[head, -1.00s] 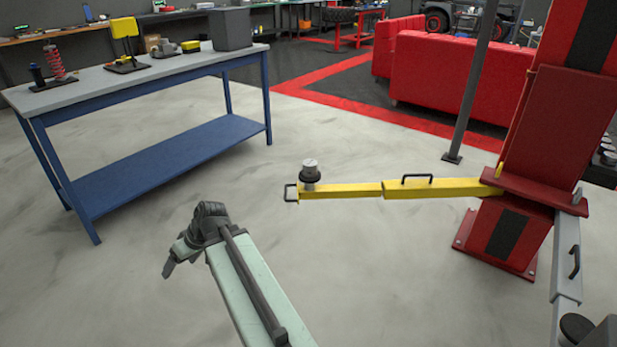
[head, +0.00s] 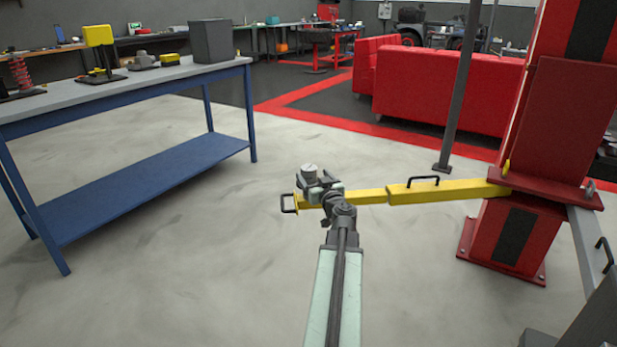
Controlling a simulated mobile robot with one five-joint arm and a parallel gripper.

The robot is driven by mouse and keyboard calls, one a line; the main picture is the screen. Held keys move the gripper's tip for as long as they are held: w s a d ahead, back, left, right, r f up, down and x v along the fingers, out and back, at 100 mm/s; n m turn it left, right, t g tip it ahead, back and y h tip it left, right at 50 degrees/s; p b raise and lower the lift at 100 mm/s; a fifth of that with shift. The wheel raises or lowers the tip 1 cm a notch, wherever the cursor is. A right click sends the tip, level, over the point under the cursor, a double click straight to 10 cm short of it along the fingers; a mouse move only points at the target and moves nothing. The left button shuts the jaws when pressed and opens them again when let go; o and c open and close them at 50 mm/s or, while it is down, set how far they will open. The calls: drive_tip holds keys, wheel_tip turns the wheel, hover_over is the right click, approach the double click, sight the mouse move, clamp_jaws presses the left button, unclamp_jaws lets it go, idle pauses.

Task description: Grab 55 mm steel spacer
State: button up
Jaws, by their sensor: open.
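The steel spacer (head: 309,170) is a short light-grey cylinder standing upright at the free end of the yellow lift arm (head: 360,197). Only its upper part shows in the head view; my gripper hides its lower part and the dark pad under it. My gripper (head: 316,183) is open and overlaps the spacer's base from the near side in the picture. I cannot tell whether the fingers are around the spacer or still short of it, or whether they touch it.
The yellow arm runs right to a red lift post (head: 515,190). A blue workbench (head: 130,180) with several items on top stands at the left. A thin grey pole (head: 464,90) and red sofas (head: 447,82) are behind. The floor between bench and arm is clear.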

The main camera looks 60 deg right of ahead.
sight(306, 165)
drive_tip(key=x, duration=0.5)
drive_tip(key=shift+w+d, duration=0.15)
clamp_jaws()
drive_tip(key=shift+r, duration=0.2)
